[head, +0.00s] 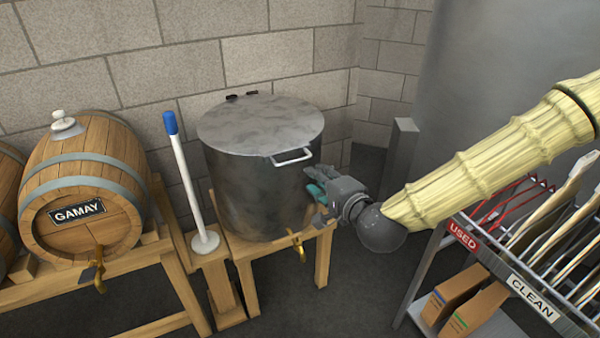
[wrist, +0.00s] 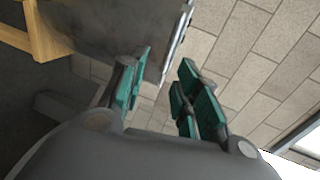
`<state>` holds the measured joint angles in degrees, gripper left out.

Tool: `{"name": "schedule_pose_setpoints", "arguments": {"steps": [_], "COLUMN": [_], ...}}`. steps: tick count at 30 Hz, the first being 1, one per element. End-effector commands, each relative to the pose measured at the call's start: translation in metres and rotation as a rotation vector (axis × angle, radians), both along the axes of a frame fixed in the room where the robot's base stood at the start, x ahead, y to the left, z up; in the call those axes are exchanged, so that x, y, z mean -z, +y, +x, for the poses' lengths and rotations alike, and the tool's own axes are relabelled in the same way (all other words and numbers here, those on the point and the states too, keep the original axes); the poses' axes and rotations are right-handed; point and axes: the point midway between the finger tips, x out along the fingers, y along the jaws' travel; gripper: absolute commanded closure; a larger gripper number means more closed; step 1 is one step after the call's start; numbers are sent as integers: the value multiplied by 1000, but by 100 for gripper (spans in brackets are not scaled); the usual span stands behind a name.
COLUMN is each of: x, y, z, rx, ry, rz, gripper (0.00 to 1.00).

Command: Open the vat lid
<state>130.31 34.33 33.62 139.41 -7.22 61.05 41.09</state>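The vat (head: 245,195) is a dark metal cylinder on a wooden stand. Its grey lid (head: 260,122) lies flat and shut on top, with hinges at the back. A pale bar handle (head: 292,157) sticks out at the lid's front right edge. My gripper (head: 313,182) is at the vat's right side, just below and right of the handle. In the wrist view its teal fingers (wrist: 163,78) are apart with nothing between them. The vat wall (wrist: 110,25) shows beyond them, with a pale metal strip at its edge that may be the handle or lid rim.
A white post with a blue top (head: 183,170) stands left of the vat. A barrel labelled GAMAY (head: 75,175) lies further left. A brass tap (head: 299,247) sticks out low on the vat. A rack (head: 470,238) marked USED and CLEAN stands at right. Block walls are behind.

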Motion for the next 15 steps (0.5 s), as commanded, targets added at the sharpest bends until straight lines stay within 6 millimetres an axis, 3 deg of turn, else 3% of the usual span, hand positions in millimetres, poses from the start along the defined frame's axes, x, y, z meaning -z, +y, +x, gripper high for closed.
{"name": "schedule_pose_setpoints", "arguments": {"steps": [5,15], "x": [-11,0], "y": [1,21], "z": [7,48], "rx": [12,10], "ry": [-21,-19], "rz": [33,30], "gripper": [68,68]}}
